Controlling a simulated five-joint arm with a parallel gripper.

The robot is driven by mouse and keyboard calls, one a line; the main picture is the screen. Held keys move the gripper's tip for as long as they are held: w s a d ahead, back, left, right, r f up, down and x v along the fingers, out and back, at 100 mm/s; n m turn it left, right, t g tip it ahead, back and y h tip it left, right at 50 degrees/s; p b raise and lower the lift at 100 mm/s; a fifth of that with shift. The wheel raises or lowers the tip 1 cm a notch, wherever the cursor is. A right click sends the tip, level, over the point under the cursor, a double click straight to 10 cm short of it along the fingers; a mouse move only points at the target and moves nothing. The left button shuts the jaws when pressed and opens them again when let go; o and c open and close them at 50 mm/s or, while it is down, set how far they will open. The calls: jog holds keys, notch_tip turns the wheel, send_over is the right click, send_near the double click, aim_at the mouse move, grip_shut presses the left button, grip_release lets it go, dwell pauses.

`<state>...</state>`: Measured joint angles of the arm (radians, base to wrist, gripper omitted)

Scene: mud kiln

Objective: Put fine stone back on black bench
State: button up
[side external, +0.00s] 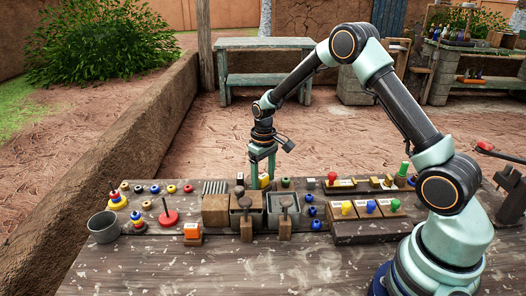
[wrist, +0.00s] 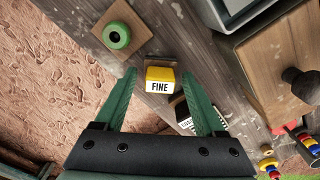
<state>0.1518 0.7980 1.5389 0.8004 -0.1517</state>
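The fine stone (wrist: 160,86) is a yellow block with a white face marked FINE. In the wrist view it sits between and just past my open fingers, with a visible gap on each side. A brown piece shows behind it. In the side view the yellow stone (side external: 264,182) is low at the fingertips of my gripper (side external: 262,176), behind the wooden boxes. My gripper (wrist: 160,76) is open and pointing down. A black-and-white lettered block (wrist: 186,114) is partly hidden by the right finger. I cannot tell for certain which piece is the black bench.
A green ring (wrist: 117,35) on a wooden pad is near the left finger. Wooden boxes (side external: 215,210) and a grey tray (side external: 281,205) stand just in front of my gripper. A dark strip (side external: 345,187) with pegs is to the right.

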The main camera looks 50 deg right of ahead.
aim_at(263, 176)
jog(key=s+a+r+t, duration=0.1)
jog(key=s+a+r, duration=0.15)
jog(key=r, duration=0.85)
jog(key=s+a+r+t, duration=0.1)
jog(key=s+r, duration=0.3)
jog(key=r, duration=0.6)
jog(key=s+a+r+t, duration=0.2)
jog(key=s+a+t, duration=0.1)
jog(key=s, duration=0.9)
jog(key=shift+a+t, duration=0.3)
jog(key=shift+a, duration=0.05)
